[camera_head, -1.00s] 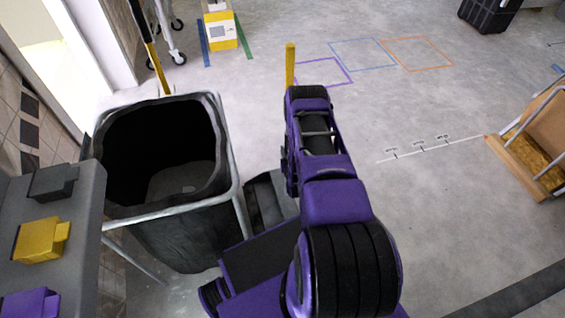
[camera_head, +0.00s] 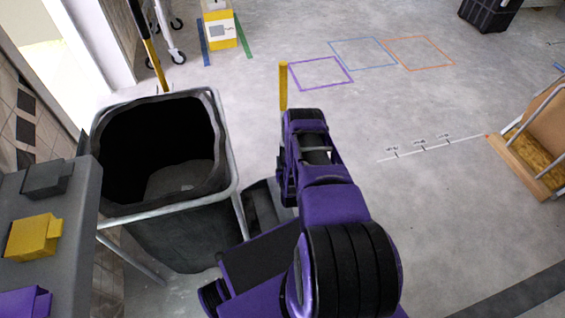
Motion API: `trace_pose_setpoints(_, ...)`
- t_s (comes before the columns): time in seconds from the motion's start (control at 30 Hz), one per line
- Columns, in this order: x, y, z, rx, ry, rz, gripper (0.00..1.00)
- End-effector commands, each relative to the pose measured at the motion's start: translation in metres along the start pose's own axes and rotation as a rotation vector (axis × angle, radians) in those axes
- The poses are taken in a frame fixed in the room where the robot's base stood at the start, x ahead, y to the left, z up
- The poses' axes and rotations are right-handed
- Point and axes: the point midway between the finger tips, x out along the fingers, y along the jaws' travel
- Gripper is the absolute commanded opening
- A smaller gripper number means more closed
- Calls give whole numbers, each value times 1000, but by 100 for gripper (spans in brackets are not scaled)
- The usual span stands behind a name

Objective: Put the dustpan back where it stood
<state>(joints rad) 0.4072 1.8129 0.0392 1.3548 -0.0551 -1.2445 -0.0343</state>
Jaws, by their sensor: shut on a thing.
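The dustpan shows as an upright yellow handle (camera_head: 284,86) rising just beyond the end of my purple arm. My gripper (camera_head: 291,113) is at the far end of the arm, shut on the dustpan's handle. The fingertips and the lower handle are hidden behind the arm. A dark, box-like shape (camera_head: 261,207) between the bin and my arm may be the pan, but I cannot tell. I also cannot tell whether the dustpan touches the floor.
A large black bin bag in a metal frame (camera_head: 229,150) stands close on the left. Purple (camera_head: 320,73), blue (camera_head: 362,53) and orange (camera_head: 416,52) outlines mark the floor. A yellow box (camera_head: 219,36) stands between tape strips. A wooden cart (camera_head: 525,165) is at right; the middle floor is clear.

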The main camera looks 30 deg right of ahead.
Motion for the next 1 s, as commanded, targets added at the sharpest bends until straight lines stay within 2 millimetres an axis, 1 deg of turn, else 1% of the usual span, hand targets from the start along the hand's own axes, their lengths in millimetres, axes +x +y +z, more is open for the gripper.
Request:
trace_pose_setpoints(0.1, 2, -4, 2, 2, 6, 0, 0)
trace_pose_setpoints(0.37, 2, -4, 2, 2, 6, -1, 0)
trace_pose_setpoints(0.4, 2, -4, 4, 1, 2, -1, 44)
trace_pose_setpoints(0.53, 2, -4, 4, 1, 2, -1, 67)
trace_pose_setpoints(1.0, 3, -4, 1, 1, 3, -1, 67)
